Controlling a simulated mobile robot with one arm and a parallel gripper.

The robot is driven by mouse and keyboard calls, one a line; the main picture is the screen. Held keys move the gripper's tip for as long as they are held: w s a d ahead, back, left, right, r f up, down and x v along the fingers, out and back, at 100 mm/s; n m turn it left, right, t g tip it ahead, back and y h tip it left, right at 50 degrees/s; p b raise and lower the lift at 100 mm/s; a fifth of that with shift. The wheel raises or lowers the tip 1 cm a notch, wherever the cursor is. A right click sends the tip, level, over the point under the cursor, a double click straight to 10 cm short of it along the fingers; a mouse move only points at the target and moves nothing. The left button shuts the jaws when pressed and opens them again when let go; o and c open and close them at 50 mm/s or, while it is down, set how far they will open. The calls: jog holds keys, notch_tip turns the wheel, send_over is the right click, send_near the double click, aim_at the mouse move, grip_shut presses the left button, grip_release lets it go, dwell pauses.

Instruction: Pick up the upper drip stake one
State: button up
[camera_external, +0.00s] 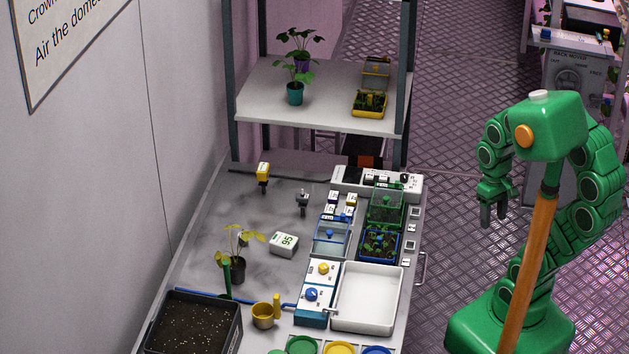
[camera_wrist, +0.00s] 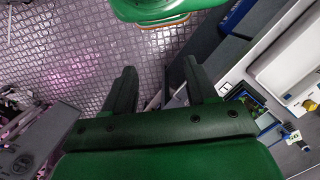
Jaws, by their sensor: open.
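My gripper (camera_external: 493,214) hangs over the floor right of the bench, well apart from everything on it. In the wrist view my gripper (camera_wrist: 161,75) has its two dark green fingers spread, with nothing between them. A green upright stake (camera_external: 227,279) stands beside a dark pot with a yellow-green plant (camera_external: 237,262), at the end of a blue tube (camera_external: 262,304). Farther back are a yellow-headed piece with a dark lower part (camera_external: 263,174) and a grey piece (camera_external: 303,201). I cannot tell which of these is the upper drip stake.
The bench holds a white basin (camera_external: 398,297), a seed tray (camera_external: 192,322), a mustard cup (camera_external: 263,316), a white display box (camera_external: 284,244) and small planter boxes (camera_external: 381,244). A shelf (camera_external: 318,118) rises behind. The grey bench top (camera_external: 215,216) is bare at left.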

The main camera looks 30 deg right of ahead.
jog(key=w+a+m+t+y, duration=0.1)
jog(key=w+a+m, duration=0.2)
jog(key=w, duration=0.3)
jog(key=w+a+m, duration=0.2)
jog(key=w+m, duration=0.2)
jog(key=w, duration=0.3)
jog(key=m+t+y, duration=0.2)
jog(key=m+t, duration=0.2)
jog(key=m, duration=1.5)
send_near(305, 197)
notch_tip(305, 197, down, 5)
jog(key=shift+w+a+f+m, duration=0.15)
jog(key=shift+w+a+m, duration=0.15)
jog(key=shift+w+a, duration=0.25)
jog(key=shift+x, duration=1.15)
jog(key=shift+w+a+f, duration=0.3)
jog(key=shift+w+f, duration=0.15)
jog(key=shift+f, duration=0.05)
jog(key=shift+w+x, duration=0.2)
jog(key=shift+x, duration=1.75)
jog(key=shift+r, duration=0.1)
